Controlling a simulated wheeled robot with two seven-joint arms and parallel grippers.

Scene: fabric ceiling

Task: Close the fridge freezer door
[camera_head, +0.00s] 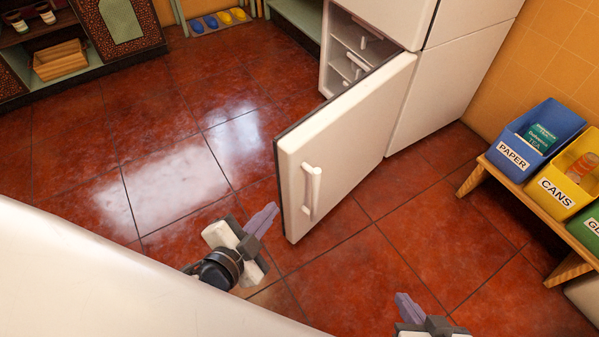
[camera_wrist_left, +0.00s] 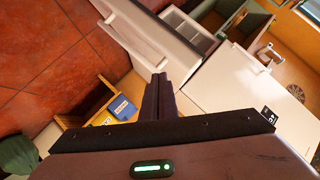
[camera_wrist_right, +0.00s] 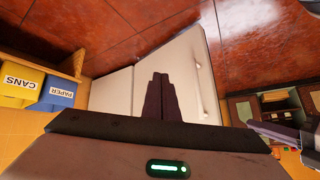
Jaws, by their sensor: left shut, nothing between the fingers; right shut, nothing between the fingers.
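The white fridge (camera_head: 440,95) stands at the upper right, and its lower freezer door (camera_head: 350,135) is swung wide open, showing shelves inside. The door's handle (camera_head: 312,190) is on the face turned towards me. My left gripper (camera_head: 264,220) is shut and empty, just left of the door's free edge and apart from it. My right gripper (camera_head: 404,300) is shut and empty, low in the picture, right of the door and apart from it. The door also shows ahead of the left gripper in the left wrist view (camera_wrist_left: 140,32) and beyond the right gripper in the right wrist view (camera_wrist_right: 180,65).
A wooden bench (camera_head: 475,182) with blue PAPER (camera_head: 512,160), yellow CANS (camera_head: 560,192) and green bins stands at the right. A dark patterned cabinet (camera_head: 120,25) is at the upper left. Red tiled floor is clear left of the door and between door and bench.

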